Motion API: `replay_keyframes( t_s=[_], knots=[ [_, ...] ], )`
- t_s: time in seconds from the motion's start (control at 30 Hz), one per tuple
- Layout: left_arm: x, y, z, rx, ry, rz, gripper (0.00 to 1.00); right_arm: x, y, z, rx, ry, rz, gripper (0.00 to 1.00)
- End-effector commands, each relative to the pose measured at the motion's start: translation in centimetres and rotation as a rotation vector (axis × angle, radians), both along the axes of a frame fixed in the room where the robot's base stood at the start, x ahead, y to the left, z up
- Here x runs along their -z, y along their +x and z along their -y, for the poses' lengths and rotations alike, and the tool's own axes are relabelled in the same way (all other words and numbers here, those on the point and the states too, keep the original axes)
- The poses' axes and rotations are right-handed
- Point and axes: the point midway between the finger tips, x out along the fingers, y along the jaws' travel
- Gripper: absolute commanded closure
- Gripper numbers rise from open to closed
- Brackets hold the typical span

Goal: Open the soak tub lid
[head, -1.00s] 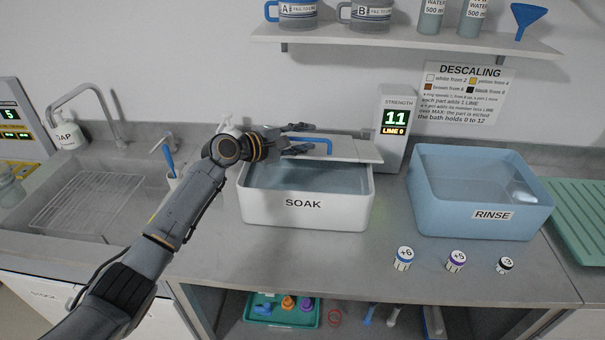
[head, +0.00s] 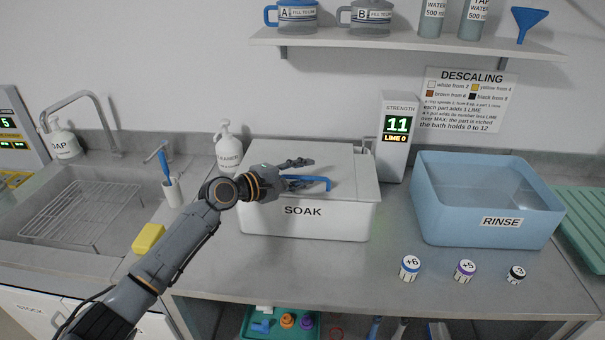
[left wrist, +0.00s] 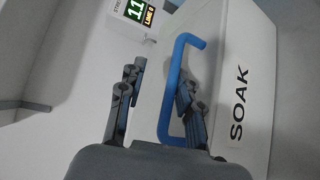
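The white soak tub (head: 325,224), labelled SOAK, stands on the counter. Its pale lid (head: 345,165) lies over the top, and no water shows in it. A blue bar handle (head: 318,184) is on the lid and also shows in the left wrist view (left wrist: 167,100). My left gripper (head: 303,173) is over the lid at the handle. Its fingers are spread apart. In the left wrist view the handle is between the fingers (left wrist: 157,98), closer to the right-hand one. Whether a finger touches it I cannot tell. My right gripper is out of view.
The strength display (head: 397,135) reads 11 and stands behind the tub's right end. A cleaner bottle (head: 228,150) is behind the left end. The blue rinse tub (head: 480,215) and several small labelled jars (head: 410,268) are to the right. A shelf (head: 400,42) hangs above.

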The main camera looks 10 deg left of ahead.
Motion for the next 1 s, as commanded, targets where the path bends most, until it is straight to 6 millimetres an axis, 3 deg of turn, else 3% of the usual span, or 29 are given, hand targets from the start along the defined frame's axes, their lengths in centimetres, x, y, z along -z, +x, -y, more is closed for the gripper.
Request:
replay_keyframes(
  t_s=[1.0],
  knots=[
    [-2.6, 0.6, -6.4, -0.002, 0.000, 0.001, 0.66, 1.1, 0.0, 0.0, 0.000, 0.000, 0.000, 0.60]
  ],
)
